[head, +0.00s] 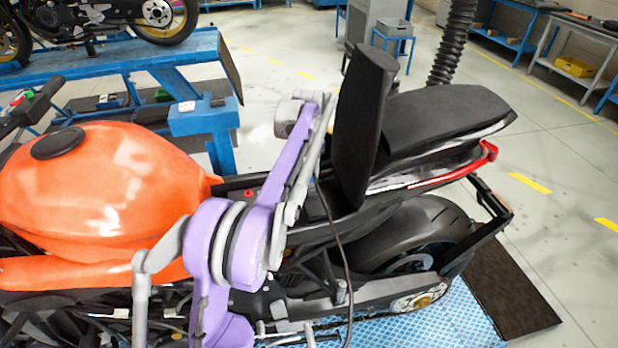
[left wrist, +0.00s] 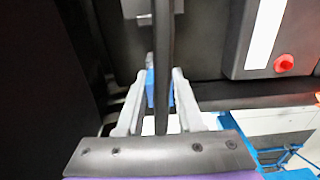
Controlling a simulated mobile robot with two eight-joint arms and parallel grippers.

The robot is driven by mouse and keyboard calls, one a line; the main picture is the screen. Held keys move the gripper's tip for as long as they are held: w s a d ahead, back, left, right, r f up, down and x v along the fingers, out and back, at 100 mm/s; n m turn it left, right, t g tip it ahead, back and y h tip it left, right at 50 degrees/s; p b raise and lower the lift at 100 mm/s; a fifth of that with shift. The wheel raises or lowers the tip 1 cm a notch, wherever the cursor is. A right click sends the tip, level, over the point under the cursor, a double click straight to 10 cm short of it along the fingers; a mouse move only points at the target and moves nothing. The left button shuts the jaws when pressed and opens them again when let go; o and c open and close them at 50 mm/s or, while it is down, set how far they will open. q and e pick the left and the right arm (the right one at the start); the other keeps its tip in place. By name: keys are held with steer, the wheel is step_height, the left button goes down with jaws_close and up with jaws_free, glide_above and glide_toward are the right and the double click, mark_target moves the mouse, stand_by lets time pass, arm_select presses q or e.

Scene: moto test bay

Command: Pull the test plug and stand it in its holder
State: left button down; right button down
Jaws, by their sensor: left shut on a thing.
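My left gripper (left wrist: 161,80) shows in the left wrist view with its two grey fingers on either side of a small blue piece, which looks like the test plug (left wrist: 151,92). It is shut on it. A black strip, likely the cable, runs down in front of it and hides part of it. Whether the plug is still seated cannot be told. In the head view my purple left arm reaches over the motorcycle (head: 110,190) and the fingertips are hidden. A thin black cable (head: 340,250) hangs beside the arm. I cannot make out the holder. My right gripper is not in view.
The raised dark seat panel (head: 361,125) stands upright just right of my arm. The orange tank is at left. A red knob (left wrist: 284,64) sits on a dark box right of the fingers. A blue bench (head: 110,65) with another motorcycle stands behind.

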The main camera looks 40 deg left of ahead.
mark_target(308, 169)
arm_select(q)
steer(key=shift+r, duration=0.2)
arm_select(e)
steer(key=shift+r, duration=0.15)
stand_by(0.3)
